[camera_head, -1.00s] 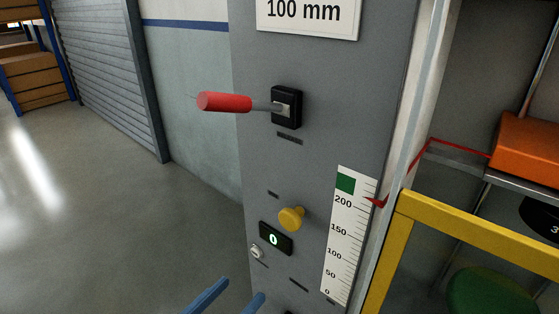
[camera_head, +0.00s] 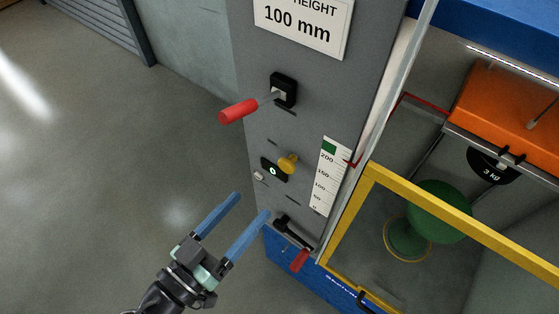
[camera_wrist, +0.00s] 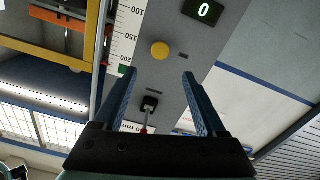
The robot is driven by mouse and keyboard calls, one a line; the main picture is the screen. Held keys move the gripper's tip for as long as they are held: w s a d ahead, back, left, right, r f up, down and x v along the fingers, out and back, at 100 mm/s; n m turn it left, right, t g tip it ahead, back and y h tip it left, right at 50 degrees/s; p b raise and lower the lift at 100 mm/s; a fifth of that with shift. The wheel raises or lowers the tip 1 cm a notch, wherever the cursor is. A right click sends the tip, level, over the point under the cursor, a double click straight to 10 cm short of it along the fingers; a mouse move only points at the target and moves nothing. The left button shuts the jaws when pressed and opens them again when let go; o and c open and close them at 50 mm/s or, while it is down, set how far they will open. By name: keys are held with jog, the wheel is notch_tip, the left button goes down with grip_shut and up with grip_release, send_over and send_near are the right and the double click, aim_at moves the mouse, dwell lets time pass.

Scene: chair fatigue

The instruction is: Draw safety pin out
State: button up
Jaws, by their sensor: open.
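A yellow knob (camera_head: 288,163), likely the safety pin's head, sticks out of the grey panel beside the counter reading 0 (camera_head: 273,170). It also shows in the wrist view (camera_wrist: 160,50), in line with the gap between my fingers and beyond their tips. My gripper (camera_head: 251,204) has two blue fingers, spread apart and empty, below and left of the knob in the head view. The fingers do not appear to touch the knob. In the wrist view my gripper (camera_wrist: 159,73) points toward the panel. Any shaft behind the knob is hidden.
A red-handled lever (camera_head: 240,110) juts from the panel above the knob, and another red handle (camera_head: 299,261) sits low on it. A height scale (camera_head: 328,177) and a yellow frame (camera_head: 460,222) stand to the right. Open floor (camera_head: 110,180) lies left.

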aim_at(284, 167)
jog(key=p+x, duration=0.3)
jog(key=x, duration=0.6)
jog(key=shift+w+d+r, duration=0.15)
jog(key=shift+w, duration=0.1)
jog(key=shift+w+d, duration=0.3)
jog(key=shift+w, duration=0.15)
grip_shut()
dwell(0.6)
